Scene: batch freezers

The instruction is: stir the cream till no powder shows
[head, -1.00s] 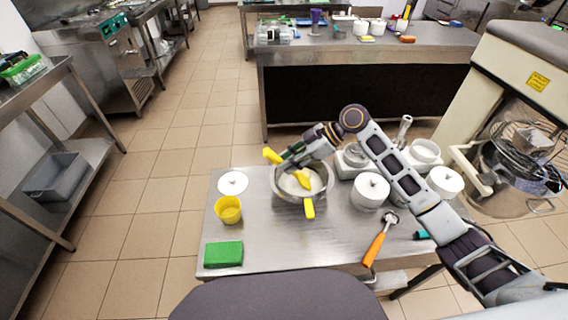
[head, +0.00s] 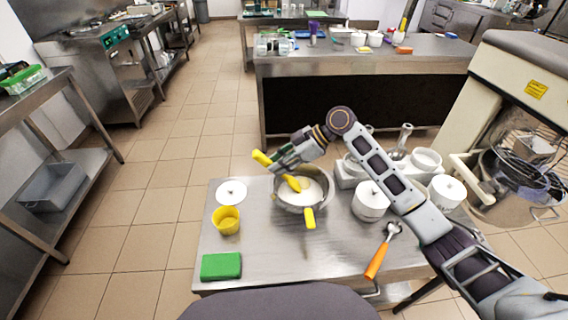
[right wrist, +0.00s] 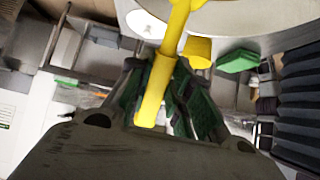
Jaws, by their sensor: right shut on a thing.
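A metal pot (head: 301,201) with a yellow handle (head: 309,218) stands on the steel table. White cream (head: 313,189) fills its bottom; I cannot tell whether any powder shows on it. My right gripper (head: 277,160) is above the pot's back left rim, shut on a yellow spatula (head: 262,158). The spatula's yellow head (head: 294,183) is in the pot at the cream. In the right wrist view the spatula's handle (right wrist: 155,92) runs between the gripper's fingers (right wrist: 160,95), and the pot's rim is partly in view at the top. My left gripper is not in view.
A yellow cup (head: 227,220), a white lid (head: 231,192) and a green sponge (head: 221,266) are left of the pot. White lidded jars (head: 370,204) stand right of it, near an orange-handled tool (head: 378,258). The table's front middle is clear.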

